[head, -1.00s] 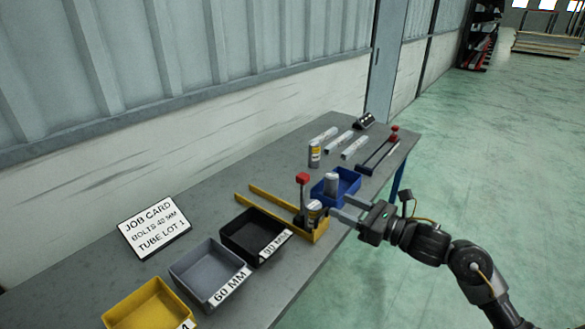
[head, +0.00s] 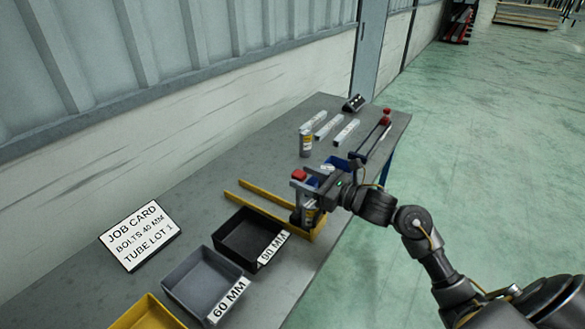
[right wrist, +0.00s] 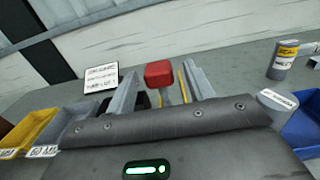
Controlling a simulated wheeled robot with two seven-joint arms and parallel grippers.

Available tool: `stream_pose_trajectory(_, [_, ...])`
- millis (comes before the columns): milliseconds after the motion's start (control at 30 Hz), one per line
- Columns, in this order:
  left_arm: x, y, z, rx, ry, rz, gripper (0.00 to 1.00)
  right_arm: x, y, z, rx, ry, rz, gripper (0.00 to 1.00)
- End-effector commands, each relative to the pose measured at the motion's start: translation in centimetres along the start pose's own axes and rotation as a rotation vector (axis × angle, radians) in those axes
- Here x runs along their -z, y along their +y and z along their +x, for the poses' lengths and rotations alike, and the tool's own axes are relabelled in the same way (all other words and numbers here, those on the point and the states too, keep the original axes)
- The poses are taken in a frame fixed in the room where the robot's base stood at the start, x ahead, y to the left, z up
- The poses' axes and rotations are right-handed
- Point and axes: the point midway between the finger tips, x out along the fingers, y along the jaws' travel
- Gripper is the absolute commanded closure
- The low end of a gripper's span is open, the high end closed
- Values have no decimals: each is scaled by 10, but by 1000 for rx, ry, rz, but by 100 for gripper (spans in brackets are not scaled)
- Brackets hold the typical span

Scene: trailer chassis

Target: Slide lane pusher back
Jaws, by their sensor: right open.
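The lane pusher shows as a red knob (head: 299,174) on a dark upright post, at the front end of a yellow-railed lane (head: 262,201). My right gripper (head: 308,184) is open at the height of the knob. In the right wrist view, the red knob (right wrist: 159,73) stands between the two spread grey fingers (right wrist: 160,88), with gaps visible on both sides. The lower post and base of the pusher are partly hidden by my gripper. A can with a yellow label sits low at the lane's front end, mostly hidden. My left gripper is not in view.
Black (head: 250,238), grey (head: 200,283) and yellow (head: 148,312) bins line the table's front left. A blue bin (right wrist: 304,128) stands right of the lane, partly behind my gripper. A labelled can (head: 305,143) stands behind it.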

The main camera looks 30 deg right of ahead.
Motion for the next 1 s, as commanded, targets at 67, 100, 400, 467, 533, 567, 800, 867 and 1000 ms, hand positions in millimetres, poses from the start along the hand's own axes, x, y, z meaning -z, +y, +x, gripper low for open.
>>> stream_pose_trajectory(67, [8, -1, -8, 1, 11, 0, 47, -4, 1, 15, -2, -2, 4, 47])
stream_pose_trajectory(100, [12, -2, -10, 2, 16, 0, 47, -3, 1, 21, -3, -1, 2, 47])
stream_pose_trajectory(400, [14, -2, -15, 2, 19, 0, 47, 0, 1, 43, -3, 1, 0, 47])
stream_pose_trajectory(467, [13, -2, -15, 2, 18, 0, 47, 0, 1, 44, -3, 1, 0, 47])
stream_pose_trajectory(533, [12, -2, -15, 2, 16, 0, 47, 1, 1, 44, -3, 1, -1, 47])
stream_pose_trajectory(567, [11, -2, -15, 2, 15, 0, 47, 1, 1, 44, -3, 1, -1, 47])
stream_pose_trajectory(800, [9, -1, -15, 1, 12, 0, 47, 0, 1, 43, -3, 1, -1, 67])
stream_pose_trajectory(867, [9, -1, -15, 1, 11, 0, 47, 0, 1, 43, -3, 1, -1, 75])
stream_pose_trajectory(1000, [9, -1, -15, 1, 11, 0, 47, 0, 1, 43, -2, 1, -1, 93])
